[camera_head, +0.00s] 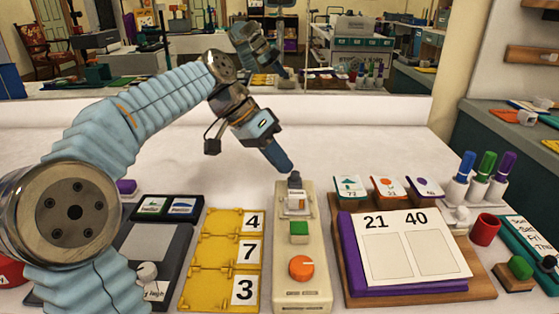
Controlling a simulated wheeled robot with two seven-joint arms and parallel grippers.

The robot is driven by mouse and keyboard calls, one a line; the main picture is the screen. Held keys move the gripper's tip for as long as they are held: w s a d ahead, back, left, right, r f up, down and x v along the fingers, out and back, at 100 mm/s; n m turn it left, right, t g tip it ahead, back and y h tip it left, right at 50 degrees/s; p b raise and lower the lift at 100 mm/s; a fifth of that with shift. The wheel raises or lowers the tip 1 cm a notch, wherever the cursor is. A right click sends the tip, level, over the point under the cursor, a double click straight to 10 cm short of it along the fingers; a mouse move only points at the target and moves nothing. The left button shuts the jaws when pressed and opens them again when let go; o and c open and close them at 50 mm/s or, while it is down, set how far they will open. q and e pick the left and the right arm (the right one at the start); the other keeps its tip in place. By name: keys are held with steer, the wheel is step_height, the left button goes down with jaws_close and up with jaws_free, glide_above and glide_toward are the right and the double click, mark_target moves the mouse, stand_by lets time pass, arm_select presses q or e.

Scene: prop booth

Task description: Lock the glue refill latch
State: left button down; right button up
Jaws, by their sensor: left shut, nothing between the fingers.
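A long beige device (313,260) lies on the table in the middle, with a green button (299,232) and an orange knob (301,268). At its far end are a small dark part (294,180) and a pale labelled piece (296,202); the label is too small to read, and I cannot tell the latch's state. My left gripper (285,167) is shut and empty, pointing down just above the dark part. I cannot tell whether it touches it. My right gripper is not in view.
Yellow hinged panels (222,245) numbered 4, 7, 3 lie left of the device, beside a dark grey unit (150,240). A wooden board (485,285) with a number card (400,245) lies right. Markers (485,170) and a red cup (485,230) stand farther right. Behind is a mirror.

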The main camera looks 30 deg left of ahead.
arm_select(q)
steer(key=shift+s+d+f+b, duration=0.15)
steer(key=shift+s+d+b, duration=0.35)
steer(key=shift+s, duration=0.3)
steer(key=shift+s+d, duration=0.15)
steer(key=shift+s, duration=0.1)
steer(key=p+v, duration=0.3)
steer(key=v, duration=1.1)
steer(key=shift+d, duration=0.1)
